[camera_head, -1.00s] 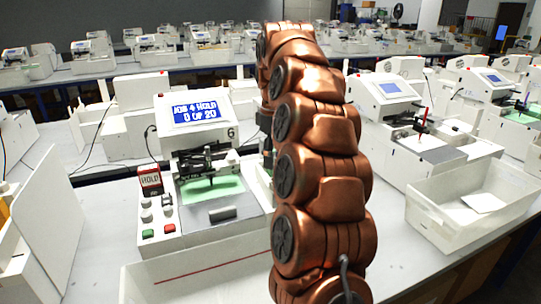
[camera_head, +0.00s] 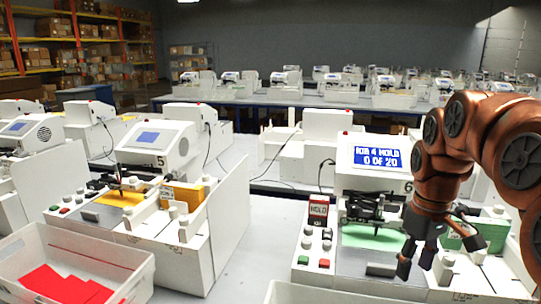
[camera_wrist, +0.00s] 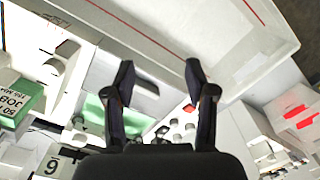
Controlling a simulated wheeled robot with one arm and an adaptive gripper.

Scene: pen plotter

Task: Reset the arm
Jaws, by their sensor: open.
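My copper arm enters from the right in the head view. My gripper (camera_head: 424,258) hangs fingers down in front of plotter 6 (camera_head: 372,160), over its right side. In the wrist view my gripper (camera_wrist: 158,75) shows two dark fingers spread apart with nothing between them. Plotter 6's screen (camera_head: 376,157) reads "JOB 4 HOLD 0 OF 20". A red-framed HOLD card (camera_head: 318,211) stands at its left. A green sheet (camera_head: 375,238) lies on its bed, and also shows in the wrist view (camera_wrist: 130,118).
Plotter 5 (camera_head: 157,146) with a yellow sheet (camera_head: 118,196) stands to the left. A white bin (camera_head: 130,268) with red sheets (camera_head: 68,286) is at the lower left. A white bin's rim (camera_wrist: 250,75) lies close by the fingers in the wrist view. Bare tabletop (camera_head: 245,255) lies between stations.

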